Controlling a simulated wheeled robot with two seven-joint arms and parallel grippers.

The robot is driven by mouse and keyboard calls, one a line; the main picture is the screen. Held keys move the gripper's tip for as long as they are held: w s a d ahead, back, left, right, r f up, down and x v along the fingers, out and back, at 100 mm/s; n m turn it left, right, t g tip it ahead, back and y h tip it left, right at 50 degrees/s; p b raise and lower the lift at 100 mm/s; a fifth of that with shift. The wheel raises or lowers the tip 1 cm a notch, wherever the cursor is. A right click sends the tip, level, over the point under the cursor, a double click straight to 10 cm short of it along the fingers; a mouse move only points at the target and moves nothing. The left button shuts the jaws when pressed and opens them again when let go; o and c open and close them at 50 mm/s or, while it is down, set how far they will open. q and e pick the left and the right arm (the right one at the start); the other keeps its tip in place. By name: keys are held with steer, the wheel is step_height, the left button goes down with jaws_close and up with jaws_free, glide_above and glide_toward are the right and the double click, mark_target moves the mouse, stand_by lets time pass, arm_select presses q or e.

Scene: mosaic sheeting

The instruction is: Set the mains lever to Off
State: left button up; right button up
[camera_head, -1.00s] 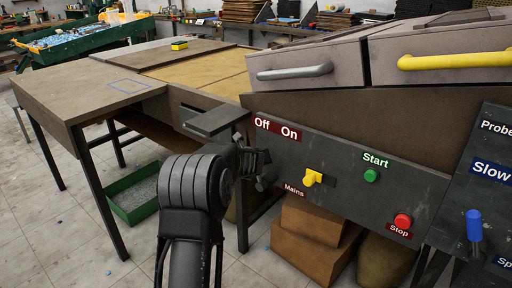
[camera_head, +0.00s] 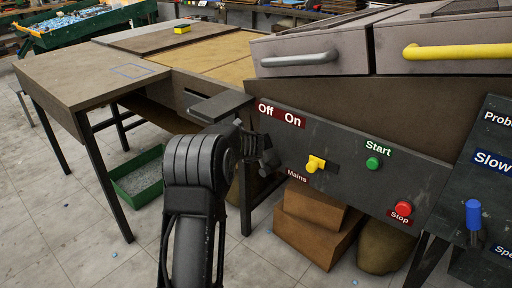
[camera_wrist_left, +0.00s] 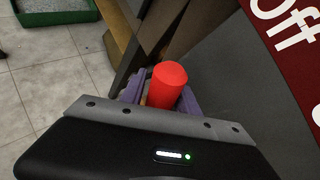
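The dark switch panel (camera_head: 345,150) carries the red Off and On label (camera_head: 280,115) and a small Mains label (camera_head: 297,176). My left gripper (camera_head: 262,155) is at the panel's left end, just below Off. In the left wrist view, a red cylindrical handle (camera_wrist_left: 168,86) stands between its purple fingers (camera_wrist_left: 160,95), close to the Off lettering (camera_wrist_left: 290,22). I cannot tell whether the fingers press on it. The handle looks like the mains lever's grip; my gripper hides it in the head view. My right gripper is not in view.
A yellow knob (camera_head: 315,163), a green Start button (camera_head: 372,163) and a red Stop button (camera_head: 403,208) are to the right on the panel. A blue-handled lever (camera_head: 473,215) is further right. Cardboard boxes (camera_head: 315,225) stand below. A brown table (camera_head: 85,85) is at left.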

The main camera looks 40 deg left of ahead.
arm_select(q)
steer(key=v, duration=0.7)
steer(key=shift+s+d+r, duration=0.2)
steer(key=shift+s, duration=0.1)
